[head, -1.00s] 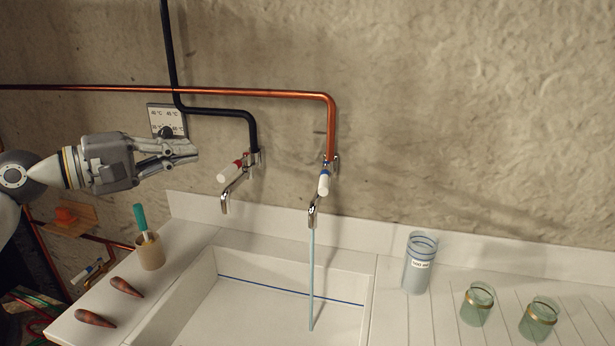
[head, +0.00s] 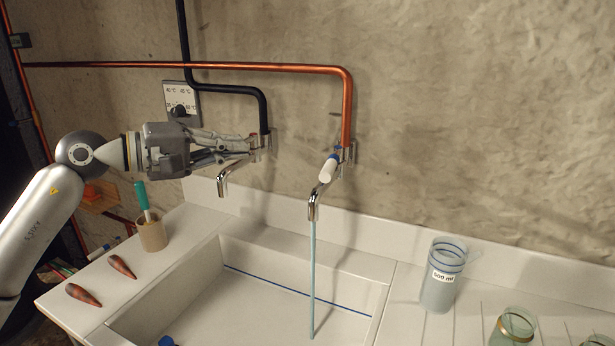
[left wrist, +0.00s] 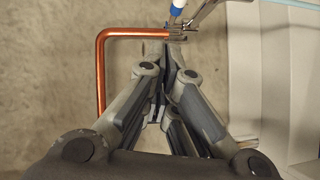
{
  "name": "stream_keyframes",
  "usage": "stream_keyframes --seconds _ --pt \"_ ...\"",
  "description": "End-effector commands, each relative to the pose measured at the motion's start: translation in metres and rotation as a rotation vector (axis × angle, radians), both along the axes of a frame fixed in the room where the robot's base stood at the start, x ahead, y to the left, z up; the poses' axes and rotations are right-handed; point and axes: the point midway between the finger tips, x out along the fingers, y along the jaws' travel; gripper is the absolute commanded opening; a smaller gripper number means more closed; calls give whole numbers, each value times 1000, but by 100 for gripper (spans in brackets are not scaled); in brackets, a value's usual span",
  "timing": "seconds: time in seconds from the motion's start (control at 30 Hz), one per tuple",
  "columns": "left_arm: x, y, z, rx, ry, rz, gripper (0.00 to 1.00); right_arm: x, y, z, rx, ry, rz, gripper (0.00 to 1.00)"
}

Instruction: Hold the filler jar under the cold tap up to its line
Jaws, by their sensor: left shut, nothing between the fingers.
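The filler jar, a clear jug (head: 439,290) with a "500 ml" label and blue lines near its top, stands upright on the drainer right of the sink; I cannot tell what is in it. The cold tap (head: 314,203) has a white lever with a blue collar, and a thin stream of water (head: 312,270) falls from it into the sink. My left gripper (head: 246,148) is shut and empty in front of the hot tap (head: 224,186), hiding its lever. The gripper's closed fingers (left wrist: 174,48) also show in the left wrist view. My right gripper is out of view.
The white sink (head: 262,252) has a blue line inside. Two green jars (head: 513,328) stand at the lower right, cut by the frame. A beaker (head: 152,234) with a green-handled tool and two brown pointed pieces (head: 122,267) are on the left ledge. A copper pipe (head: 347,105) runs along the wall.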

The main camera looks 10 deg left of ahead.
Motion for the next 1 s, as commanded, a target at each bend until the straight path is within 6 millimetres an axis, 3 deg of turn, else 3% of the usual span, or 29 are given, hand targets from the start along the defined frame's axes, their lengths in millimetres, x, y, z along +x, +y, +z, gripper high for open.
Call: stream_keyframes --seconds 0.03,0.27,0.47,0.83,1.0 --pt "0 0 -15 0 0 0 0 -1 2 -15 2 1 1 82" --pt "1 -1 -26 -1 -1 0 0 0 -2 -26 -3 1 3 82" --pt "15 -17 -24 -3 1 -3 0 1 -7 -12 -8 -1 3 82" --pt "68 -73 -34 -3 1 -3 0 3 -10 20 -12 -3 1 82" --pt "67 -98 -41 -1 1 -4 0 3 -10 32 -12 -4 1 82"
